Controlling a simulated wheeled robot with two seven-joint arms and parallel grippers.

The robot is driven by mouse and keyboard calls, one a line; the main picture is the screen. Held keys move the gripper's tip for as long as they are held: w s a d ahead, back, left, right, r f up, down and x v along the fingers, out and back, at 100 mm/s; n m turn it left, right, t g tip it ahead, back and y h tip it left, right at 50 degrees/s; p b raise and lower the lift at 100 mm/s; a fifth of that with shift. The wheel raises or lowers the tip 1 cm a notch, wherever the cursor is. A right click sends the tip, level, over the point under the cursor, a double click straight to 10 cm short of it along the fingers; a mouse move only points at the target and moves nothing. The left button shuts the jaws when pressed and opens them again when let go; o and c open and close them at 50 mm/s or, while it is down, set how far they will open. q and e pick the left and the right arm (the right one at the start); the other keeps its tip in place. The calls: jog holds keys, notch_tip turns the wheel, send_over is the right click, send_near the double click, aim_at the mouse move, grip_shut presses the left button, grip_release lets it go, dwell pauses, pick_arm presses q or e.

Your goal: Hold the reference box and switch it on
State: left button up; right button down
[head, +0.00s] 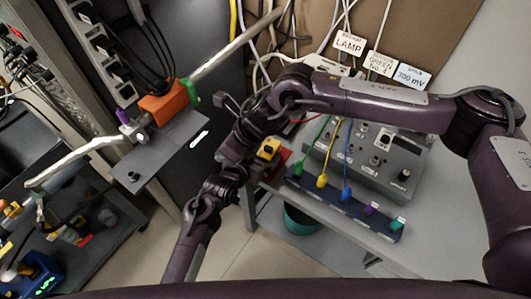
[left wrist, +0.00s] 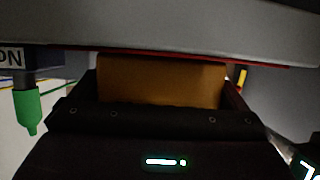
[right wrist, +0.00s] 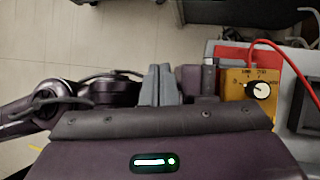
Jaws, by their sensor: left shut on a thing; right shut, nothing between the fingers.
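The yellow reference box (head: 268,148) is by the near left edge of the table in the head view. My left gripper (head: 256,160) is shut on it, and the box (left wrist: 160,82) fills the space between its fingers in the left wrist view. In the right wrist view the box (right wrist: 250,92) shows a black knob with a white face and a red cable; the switch setting is too small to tell. My right gripper (right wrist: 160,85) is shut and empty, left of the box and apart from it, with the left gripper's dark fingers between them. The right forearm partly covers this area in the head view.
A grey control unit (head: 365,158) stands behind a blue strip (head: 335,205) with coloured plugs. A red patch (head: 282,163) lies beside the box. A teal bin (head: 300,219) stands below the table. An orange clamp block (head: 165,103) is at the left. My two arms cross closely here.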

jog(key=s+a+r+m+t+y, duration=0.25)
jog(key=a+m, duration=0.25)
jog(key=m, duration=0.5)
jog(key=m+t+h, duration=0.4)
jog(key=m+h, duration=0.4)
jog(key=m, duration=2)
send_near(268, 149)
jog(key=s+r, duration=0.2)
jog(key=shift+s+a+f, duration=0.2)
jog(key=shift+s+a, duration=0.05)
jog(key=x, duration=1)
jog(key=shift+s+f, duration=0.1)
